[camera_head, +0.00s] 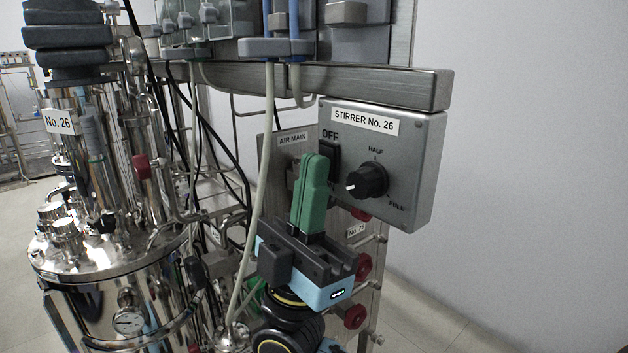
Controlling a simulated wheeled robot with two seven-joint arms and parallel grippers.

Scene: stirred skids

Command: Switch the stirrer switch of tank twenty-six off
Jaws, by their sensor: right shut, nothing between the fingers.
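The grey stirrer box (418,185) carries the label "STIRRER No. 26" and hangs under a steel rail. On its left side is a black switch (331,153) below the word "OFF". The fingers partly cover this switch, so its position cannot be told. My right gripper (317,160) has green fingers, shut and empty, pointing up in front of the switch. I cannot tell whether the fingertips touch it. Tank 26 (100,262), a shiny steel vessel labelled "No. 26", stands at the left. My left gripper is out of view.
A black knob (367,181) marked "HALF" sits right of the switch on the same box. Red valve handles (356,316) lie lower down. Hoses and cables hang left of the gripper. Room is free at the right.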

